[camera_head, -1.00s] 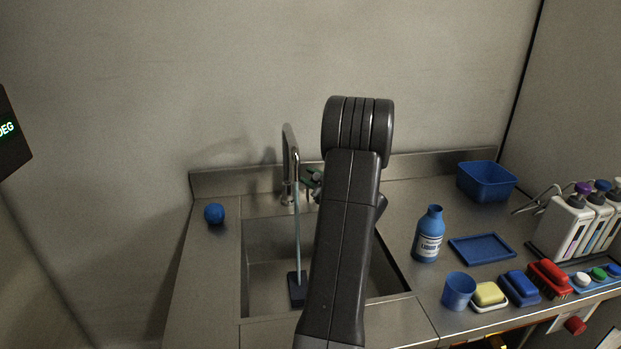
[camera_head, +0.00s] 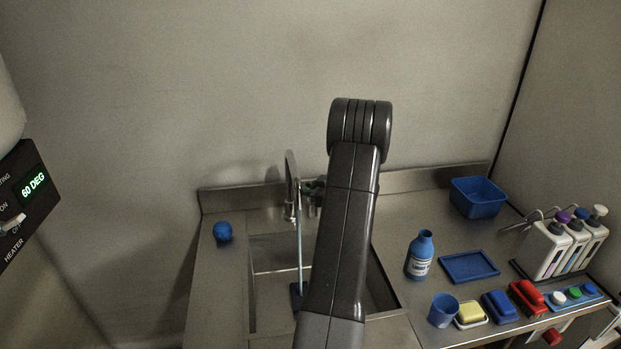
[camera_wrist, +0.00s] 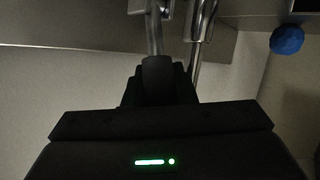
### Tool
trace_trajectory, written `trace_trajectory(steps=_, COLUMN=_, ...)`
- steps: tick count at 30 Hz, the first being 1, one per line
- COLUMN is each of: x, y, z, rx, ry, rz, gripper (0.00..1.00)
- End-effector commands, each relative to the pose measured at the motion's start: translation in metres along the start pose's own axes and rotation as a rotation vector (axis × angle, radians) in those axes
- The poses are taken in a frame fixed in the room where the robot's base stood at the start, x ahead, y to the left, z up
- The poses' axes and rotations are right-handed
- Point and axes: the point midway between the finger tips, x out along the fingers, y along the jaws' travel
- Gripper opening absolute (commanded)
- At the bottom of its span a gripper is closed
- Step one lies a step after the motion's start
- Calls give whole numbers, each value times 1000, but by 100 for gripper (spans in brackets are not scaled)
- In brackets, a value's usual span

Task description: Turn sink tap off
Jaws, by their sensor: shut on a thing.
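The sink tap (camera_head: 291,180) stands at the back edge of the steel sink (camera_head: 265,305), its curved metal spout over the basin. A thin pale blue vertical line (camera_head: 300,250) runs from below the spout to a dark blue block in the basin; I cannot tell whether it is water or a rod. My gripper (camera_wrist: 156,62) is shut on a metal lever (camera_wrist: 153,30) at the tap in the wrist view. The spout pipe (camera_wrist: 202,35) shows just right of it there. In the head view my arm hides most of the gripper and lever.
A blue ball (camera_head: 222,231) sits on the counter left of the sink. To the right stand a blue bottle (camera_head: 419,256), a blue tray (camera_head: 469,267), a blue tub (camera_head: 478,197) and a blue cup (camera_head: 443,310). A heater panel (camera_head: 30,200) juts in at the left.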

Motion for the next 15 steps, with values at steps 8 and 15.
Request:
trace_trajectory(steps=8, x=5, y=8, z=-7, rx=80, ry=-97, rz=-55, gripper=0)
trace_trajectory(steps=15, x=10, y=11, z=-5, rx=127, ry=-151, rz=-85, gripper=0)
